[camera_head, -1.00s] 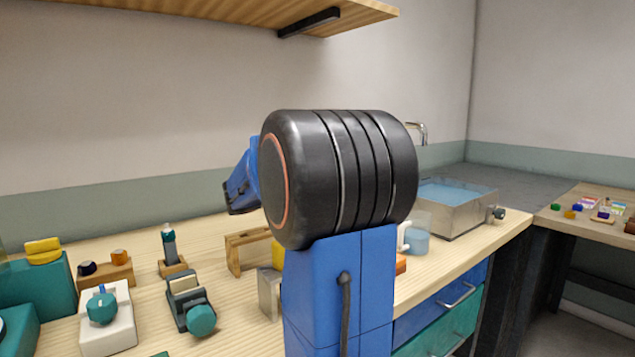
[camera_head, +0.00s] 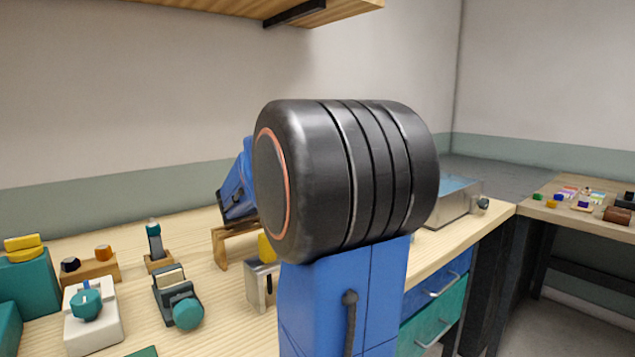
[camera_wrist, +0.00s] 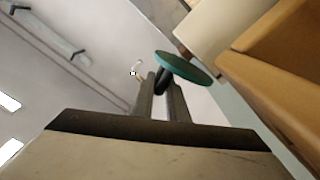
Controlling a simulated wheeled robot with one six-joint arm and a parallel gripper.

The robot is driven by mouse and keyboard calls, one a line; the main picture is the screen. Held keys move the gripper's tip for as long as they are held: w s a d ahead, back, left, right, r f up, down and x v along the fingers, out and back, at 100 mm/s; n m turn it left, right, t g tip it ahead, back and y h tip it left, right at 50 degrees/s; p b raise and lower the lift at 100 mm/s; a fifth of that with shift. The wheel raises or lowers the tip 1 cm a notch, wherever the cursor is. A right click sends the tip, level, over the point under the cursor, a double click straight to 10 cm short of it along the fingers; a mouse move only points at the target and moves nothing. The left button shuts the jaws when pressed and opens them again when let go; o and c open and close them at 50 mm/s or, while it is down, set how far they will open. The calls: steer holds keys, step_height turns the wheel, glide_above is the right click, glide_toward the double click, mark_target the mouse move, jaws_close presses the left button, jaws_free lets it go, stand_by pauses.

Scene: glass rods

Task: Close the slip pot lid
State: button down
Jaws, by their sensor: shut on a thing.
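In the wrist view a round teal disc, which looks like the lid (camera_wrist: 190,67), has a dark knob below it. My gripper (camera_wrist: 160,90) is shut on that knob, with the dark stem between its two fingers. The lid is held tilted in this picture. In the head view my own black joint and blue arm links cover the middle, and neither the lid nor my fingertips can be made out. I cannot tell which thing is the slip pot; it may be hidden behind my arm.
The wooden worktop (camera_head: 135,300) holds a white unit with a teal knob (camera_head: 87,305), a dark teal-knobbed clamp (camera_head: 182,300) and a wooden stand (camera_head: 234,243). A metal water basin (camera_head: 452,208) stands at right. A wooden shelf (camera_head: 205,5) hangs above. The wrist view shows a brown surface (camera_wrist: 275,70) close by.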

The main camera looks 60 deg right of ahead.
steer(key=shift+s+a+f+m, duration=0.1)
steer(key=shift+s+f+m, duration=0.15)
steer(key=shift+m, duration=0.25)
steer(key=shift+s+a+f+m, duration=0.1)
steer(key=shift+s+m, duration=0.2)
steer(key=shift+m, duration=0.2)
steer(key=shift+f, duration=0.1)
steer(key=c, duration=1.8)
jaws_free()
steer(key=shift+s, duration=0.1)
steer(key=shift+w+a, duration=0.4)
steer(key=shift+a, duration=0.25)
steer(key=v, duration=1.6)
